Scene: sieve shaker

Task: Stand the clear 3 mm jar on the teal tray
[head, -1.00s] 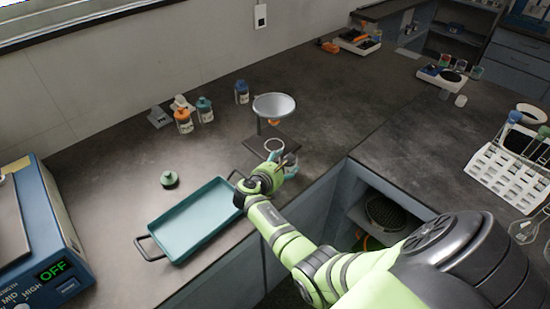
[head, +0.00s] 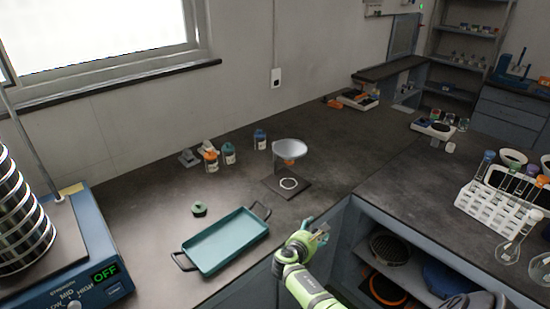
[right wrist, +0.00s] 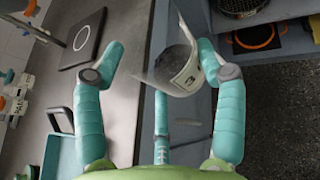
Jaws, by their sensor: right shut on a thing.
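The clear jar (right wrist: 178,68), with a white label reading 3, is between the fingers of my right gripper (right wrist: 160,62) in the right wrist view. It appears tilted there, and it contains something grey. In the head view my right gripper (head: 318,232) is at the counter's front edge, right of the teal tray, with the jar small and hard to make out. The teal tray (head: 225,242) lies empty on the counter, with a dark handle at each end. It also shows partly in the right wrist view (right wrist: 52,155). My left gripper is not in view.
A funnel (head: 290,147) stands over a dark base plate (head: 272,183) with a white ring. A green-topped lid (head: 199,210) lies behind the tray. Several lidded jars stand farther back. A blue shaker (head: 75,265) reading OFF is at left. An open shelf (head: 415,270) lies below the counter.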

